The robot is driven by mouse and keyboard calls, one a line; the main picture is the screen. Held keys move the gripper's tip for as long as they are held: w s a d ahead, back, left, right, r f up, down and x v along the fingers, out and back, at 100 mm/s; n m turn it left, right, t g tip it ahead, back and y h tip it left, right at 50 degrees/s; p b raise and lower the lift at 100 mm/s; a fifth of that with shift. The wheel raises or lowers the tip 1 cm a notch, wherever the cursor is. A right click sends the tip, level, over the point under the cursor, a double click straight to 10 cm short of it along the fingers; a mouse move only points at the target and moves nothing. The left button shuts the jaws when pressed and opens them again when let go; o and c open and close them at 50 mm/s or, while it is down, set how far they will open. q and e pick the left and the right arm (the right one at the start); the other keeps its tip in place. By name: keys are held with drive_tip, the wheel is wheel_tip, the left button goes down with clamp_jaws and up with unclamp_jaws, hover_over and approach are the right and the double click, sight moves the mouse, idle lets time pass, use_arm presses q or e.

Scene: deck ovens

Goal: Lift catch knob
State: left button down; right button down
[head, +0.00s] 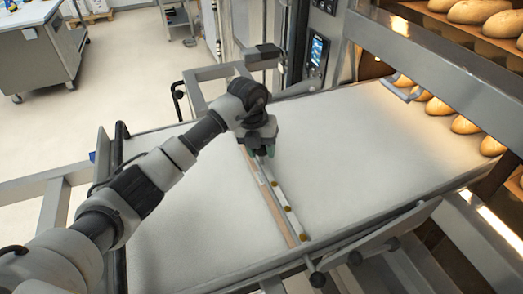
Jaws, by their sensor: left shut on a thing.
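My left gripper (262,150) reaches down to the far part of a narrow bar (276,200) that lies across the white loader belt (190,225). Small brass-coloured fittings (287,209) show along the nearer part of the bar. A dark round knob (317,279) sits at the loader's near edge, apart from the gripper. My right gripper is not in view.
The deck oven at the right holds several loaves (465,125) behind a metal front rail (440,65). A curved handle (400,88) stands at the belt's oven side. A lit control panel (317,50) is at the back. A steel cabinet (40,60) stands far left, with open floor before it.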

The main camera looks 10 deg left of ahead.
use_arm(q)
drive_tip(key=shift+r, duration=0.6)
drive_tip(key=c, duration=1)
unclamp_jaws()
drive_tip(key=shift+w, duration=0.1)
drive_tip(key=o, duration=0.4)
drive_tip(key=shift+r, duration=0.2)
drive_tip(key=r+b, duration=0.1)
drive_tip(key=r, duration=0.2)
drive_tip(key=a+r+b, duration=0.1)
drive_tip(key=r, duration=0.2)
drive_tip(key=a+r+b, duration=0.1)
drive_tip(key=r, duration=0.3)
drive_tip(key=shift+r, duration=0.1)
